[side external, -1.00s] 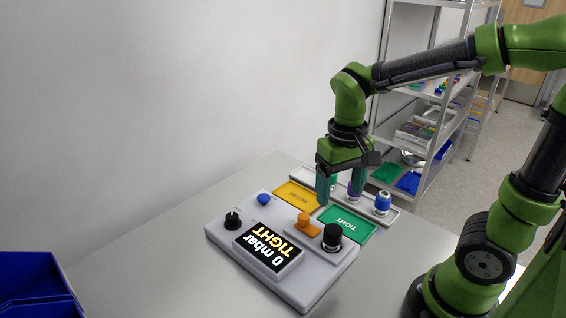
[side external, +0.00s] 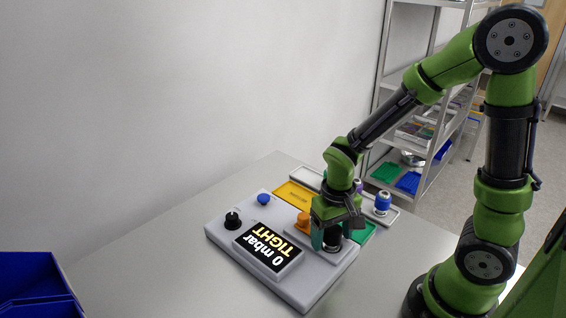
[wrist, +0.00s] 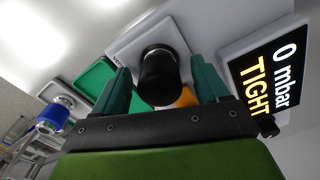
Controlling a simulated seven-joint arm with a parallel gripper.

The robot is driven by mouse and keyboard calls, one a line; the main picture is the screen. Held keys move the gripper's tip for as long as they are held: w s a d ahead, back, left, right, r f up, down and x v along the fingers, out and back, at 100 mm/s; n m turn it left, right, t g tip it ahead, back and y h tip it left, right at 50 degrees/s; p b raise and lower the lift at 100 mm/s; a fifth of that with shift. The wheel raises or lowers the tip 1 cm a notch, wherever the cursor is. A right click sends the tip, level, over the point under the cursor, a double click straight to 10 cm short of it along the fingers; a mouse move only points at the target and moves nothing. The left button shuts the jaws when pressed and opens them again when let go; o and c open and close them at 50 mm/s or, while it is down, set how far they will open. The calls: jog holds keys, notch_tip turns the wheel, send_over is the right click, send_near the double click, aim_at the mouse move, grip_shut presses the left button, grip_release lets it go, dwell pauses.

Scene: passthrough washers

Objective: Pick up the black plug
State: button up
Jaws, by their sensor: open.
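The black plug (wrist: 158,78) is a short dark cylinder standing upright on a pale square block of the grey test unit (side external: 228,246). It shows between my fingers in the wrist view; in the side view my gripper hides most of it. My gripper (side external: 333,240) is open and low over the unit's right end. In the wrist view, one teal finger (wrist: 118,92) is to the left of the plug and the other (wrist: 205,80) to the right, with gaps visible on both sides. I cannot tell how far down the fingertips reach.
An orange part (side external: 303,220) stands close beside my gripper. The display (side external: 268,247) reads 0 mbar TIGHT. A black knob (side external: 232,220) and blue button (side external: 263,199) are on the left. Yellow (side external: 293,194) and green (wrist: 92,78) pads and a blue-topped piece (side external: 382,202) lie behind.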

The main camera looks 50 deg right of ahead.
jog(key=c, duration=1.3)
